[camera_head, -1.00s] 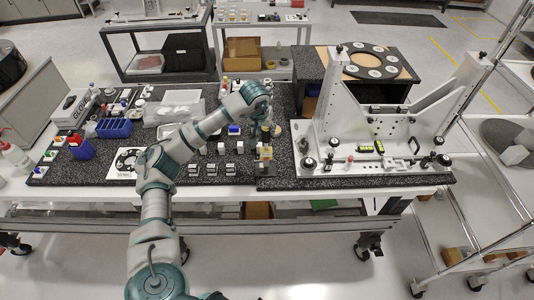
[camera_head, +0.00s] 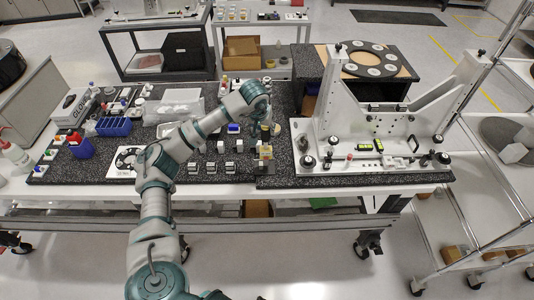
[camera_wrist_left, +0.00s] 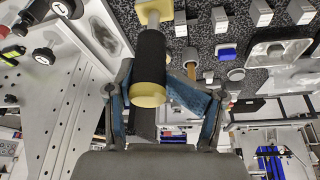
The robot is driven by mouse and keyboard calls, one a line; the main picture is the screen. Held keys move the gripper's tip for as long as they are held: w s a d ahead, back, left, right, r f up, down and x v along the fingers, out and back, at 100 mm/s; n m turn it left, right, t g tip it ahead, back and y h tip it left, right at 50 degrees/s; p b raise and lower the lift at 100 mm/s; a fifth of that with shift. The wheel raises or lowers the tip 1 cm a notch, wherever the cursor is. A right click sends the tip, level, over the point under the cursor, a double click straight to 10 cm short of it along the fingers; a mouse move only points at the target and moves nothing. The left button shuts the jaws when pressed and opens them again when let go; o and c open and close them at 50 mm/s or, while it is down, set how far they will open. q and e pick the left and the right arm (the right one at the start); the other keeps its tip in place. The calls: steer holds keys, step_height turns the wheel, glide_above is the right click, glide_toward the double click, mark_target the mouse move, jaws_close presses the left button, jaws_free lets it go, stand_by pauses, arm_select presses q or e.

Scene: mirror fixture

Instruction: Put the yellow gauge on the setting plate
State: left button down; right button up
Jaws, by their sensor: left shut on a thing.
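The yellow gauge has a black cylindrical grip with yellow ends, and in the left wrist view its grip (camera_wrist_left: 151,60) stands between my left fingers. My left gripper (camera_wrist_left: 165,105) is shut on this grip. In the head view my left gripper (camera_head: 269,128) is above the front middle of the dark speckled bench top, and the yellow part of the gauge (camera_head: 265,152) shows just below it. A small dark block lies under the gauge; I cannot tell whether they touch. I cannot clearly pick out the setting plate. My right gripper is not in view.
A large white fixture (camera_head: 350,125) stands close on the right, with knobs and small yellow-black pieces on its base. Several small metal blocks (camera_head: 212,168) lie left of the gripper.

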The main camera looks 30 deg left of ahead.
arm_select(q)
steer(key=shift+r+p, duration=1.2)
steer(key=shift+r, duration=0.25)
steer(key=shift+f, duration=0.15)
